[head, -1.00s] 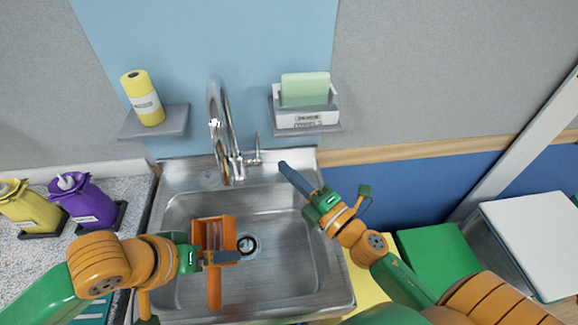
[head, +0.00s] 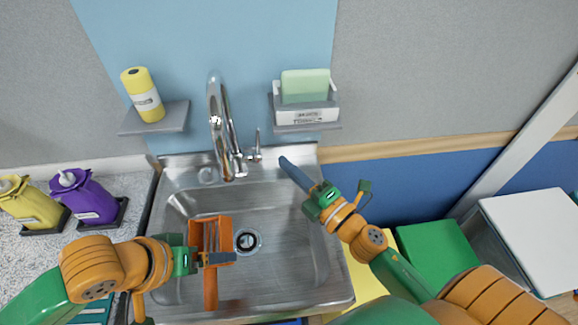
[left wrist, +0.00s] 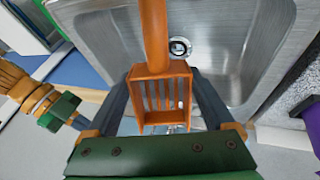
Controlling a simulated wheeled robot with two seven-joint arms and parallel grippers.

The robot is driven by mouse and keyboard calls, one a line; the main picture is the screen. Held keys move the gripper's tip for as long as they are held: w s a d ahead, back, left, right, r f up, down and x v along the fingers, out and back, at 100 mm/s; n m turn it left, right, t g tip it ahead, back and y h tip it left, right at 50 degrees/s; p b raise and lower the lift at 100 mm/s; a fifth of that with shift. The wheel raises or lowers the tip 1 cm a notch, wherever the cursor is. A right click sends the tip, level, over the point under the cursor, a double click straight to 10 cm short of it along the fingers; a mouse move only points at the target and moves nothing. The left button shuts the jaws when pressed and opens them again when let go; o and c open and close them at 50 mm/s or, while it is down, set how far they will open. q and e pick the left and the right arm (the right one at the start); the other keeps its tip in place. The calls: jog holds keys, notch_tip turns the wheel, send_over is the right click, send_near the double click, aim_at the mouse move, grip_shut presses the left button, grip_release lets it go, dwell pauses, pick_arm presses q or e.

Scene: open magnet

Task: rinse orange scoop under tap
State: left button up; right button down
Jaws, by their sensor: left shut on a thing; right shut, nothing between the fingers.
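The orange scoop (head: 211,285) is held in the left part of the sink basin, its slotted head toward the tap and its handle toward the front. My left gripper (head: 212,256) is shut on the scoop's head. In the left wrist view the scoop (left wrist: 155,98) sits between both fingers, with the drain beyond it. The chrome tap (head: 218,115) stands at the back of the sink, with a small lever (head: 257,147) to its right. I see no water running. My right gripper (head: 283,161) is shut and empty, near the sink's back right corner.
The metal sink (head: 290,285) has a clear right half and an open drain (head: 247,241). A yellow bottle (head: 30,205) and a purple bottle (head: 88,200) stand on the left counter. Wall shelves hold a yellow roll (head: 142,95) and a green sponge (head: 305,87) in a white holder.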

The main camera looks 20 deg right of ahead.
pick_arm(q)
jog(key=shift+r, duration=0.1)
dwell(0.3)
jog(key=s+a+r+p, duration=0.2)
jog(key=a+r+p, duration=0.1)
jog(key=a+p, duration=0.1)
jog(key=shift+s+a+r+p, duration=0.2)
jog(key=shift+a+r+p, duration=0.05)
jog(key=shift+r+p, duration=0.15)
jog(key=shift+d, duration=0.1)
dwell(0.4)
dwell(0.5)
